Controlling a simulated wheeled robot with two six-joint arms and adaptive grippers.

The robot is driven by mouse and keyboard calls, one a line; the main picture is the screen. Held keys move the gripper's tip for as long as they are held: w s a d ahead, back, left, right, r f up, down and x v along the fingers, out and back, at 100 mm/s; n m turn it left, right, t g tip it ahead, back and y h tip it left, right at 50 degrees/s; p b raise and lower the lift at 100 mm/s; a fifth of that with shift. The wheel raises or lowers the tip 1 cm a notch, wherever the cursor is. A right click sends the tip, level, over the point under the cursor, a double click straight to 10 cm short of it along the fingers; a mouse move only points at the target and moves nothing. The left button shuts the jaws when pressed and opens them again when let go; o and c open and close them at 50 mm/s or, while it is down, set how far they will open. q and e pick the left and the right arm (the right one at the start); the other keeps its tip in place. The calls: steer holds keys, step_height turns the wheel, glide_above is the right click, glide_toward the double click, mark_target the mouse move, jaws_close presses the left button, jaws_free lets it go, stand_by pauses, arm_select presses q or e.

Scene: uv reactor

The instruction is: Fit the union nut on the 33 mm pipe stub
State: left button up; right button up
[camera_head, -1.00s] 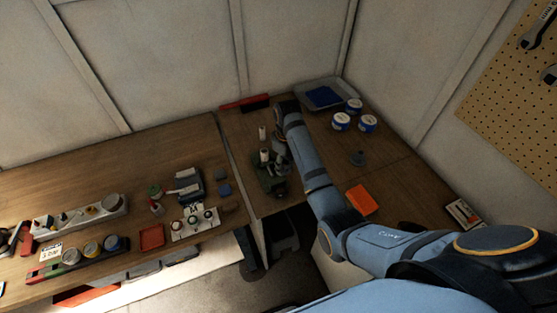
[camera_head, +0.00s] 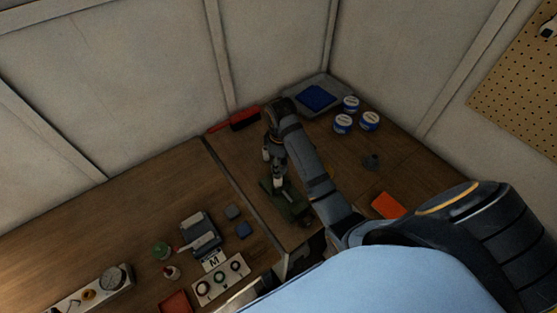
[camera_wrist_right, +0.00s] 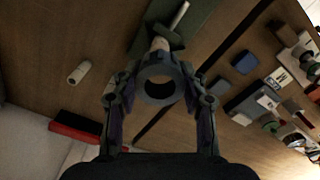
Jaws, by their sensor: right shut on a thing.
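The union nut, a dark grey ring (camera_wrist_right: 158,69), is held between the two fingers of my right gripper (camera_wrist_right: 160,95) in the right wrist view, its hole facing the camera. The pale pipe stub (camera_wrist_right: 160,44) stands in the green vise (camera_wrist_right: 190,35), partly hidden behind the ring. In the head view the stub (camera_head: 279,177) rises from the vise (camera_head: 290,205), and my right gripper (camera_head: 272,147) hangs above and slightly behind it. Whether ring and stub touch cannot be told. The left gripper is out of view.
A second pale cylinder (camera_wrist_right: 78,72) stands apart on the table. An orange pad (camera_head: 387,205) and a control box (camera_head: 220,276) lie nearer.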

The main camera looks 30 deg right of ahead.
mark_target(279, 180)
steer(key=f, duration=0.2)
steer(key=shift+w+a+f, duration=0.25)
steer(key=shift+w+f, duration=0.1)
steer(key=shift+f, duration=0.05)
steer(key=shift+s+f, duration=0.1)
steer(key=shift+f, duration=0.25)
steer(key=shift+s+d, duration=0.1)
steer(key=shift+d, duration=0.05)
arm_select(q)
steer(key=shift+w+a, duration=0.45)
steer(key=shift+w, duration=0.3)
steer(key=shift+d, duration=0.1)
arm_select(e)
steer(key=shift+f, duration=0.2)
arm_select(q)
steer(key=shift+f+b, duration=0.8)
arm_select(e)
steer(key=shift+f, duration=3)
steer(key=shift+f, duration=0.1)
